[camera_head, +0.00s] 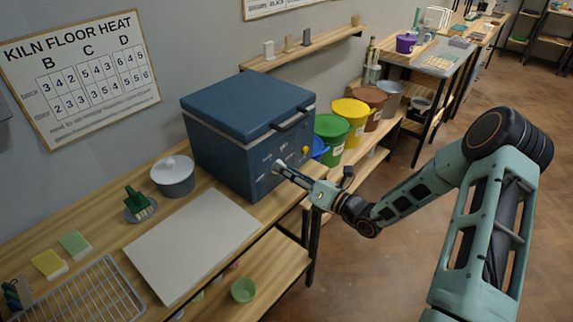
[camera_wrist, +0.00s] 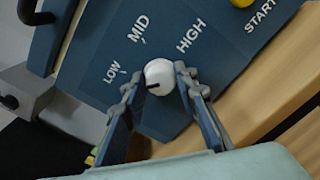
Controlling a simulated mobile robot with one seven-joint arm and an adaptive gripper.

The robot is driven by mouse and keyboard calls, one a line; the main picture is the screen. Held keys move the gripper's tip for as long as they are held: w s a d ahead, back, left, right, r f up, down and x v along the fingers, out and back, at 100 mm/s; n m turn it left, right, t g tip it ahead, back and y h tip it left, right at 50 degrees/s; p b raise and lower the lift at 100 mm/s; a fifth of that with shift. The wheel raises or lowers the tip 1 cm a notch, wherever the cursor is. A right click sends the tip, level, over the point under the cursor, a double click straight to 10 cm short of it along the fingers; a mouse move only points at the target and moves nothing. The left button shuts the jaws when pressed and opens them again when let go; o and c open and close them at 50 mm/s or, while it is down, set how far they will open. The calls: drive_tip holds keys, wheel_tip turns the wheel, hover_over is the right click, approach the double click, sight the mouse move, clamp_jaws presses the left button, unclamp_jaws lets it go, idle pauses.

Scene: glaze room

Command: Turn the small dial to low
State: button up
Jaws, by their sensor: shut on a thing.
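A small white dial (camera_wrist: 161,97) with a short black mark sits on the front panel of the blue kiln box (camera_head: 225,140). The panel reads LOW, MID and HIGH around the dial in the wrist view. The black mark points left in that view, slightly below the LOW label (camera_wrist: 113,72). My gripper (camera_wrist: 158,74) is shut on the dial, one finger on each side. In the head view my gripper (camera_head: 278,167) reaches the front of the box from the right, and its fingers mostly hide the dial.
A yellow button (camera_head: 305,150) by the word START is right of the dial. A dark handle (camera_head: 292,119) juts from the lid above. Colored buckets, one green (camera_head: 331,142), stand behind the box. A white lidded pot (camera_head: 173,176) and pale board (camera_head: 190,245) lie left and in front.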

drive_tip(key=shift+w+r+m+p, duration=0.2)
drive_tip(key=shift+m+p, duration=0.35)
drive_tip(key=shift+m, duration=0.4)
drive_tip(key=shift+w+r+m+p, duration=0.15)
drive_tip(key=shift+m+p, duration=0.4)
drive_tip(key=shift+m, duration=0.4)
drive_tip(key=shift+s, duration=0.1)
drive_tip(key=o, duration=1)
drive_tip(key=shift+a, duration=0.1)
drive_tip(key=shift+c, duration=0.2)
drive_tip(key=shift+o, duration=0.9)
drive_tip(key=shift+f, duration=0.25)
drive_tip(key=shift+s+d+f, duration=0.1)
drive_tip(key=shift+s+d, duration=0.15)
drive_tip(key=v, duration=1.1)
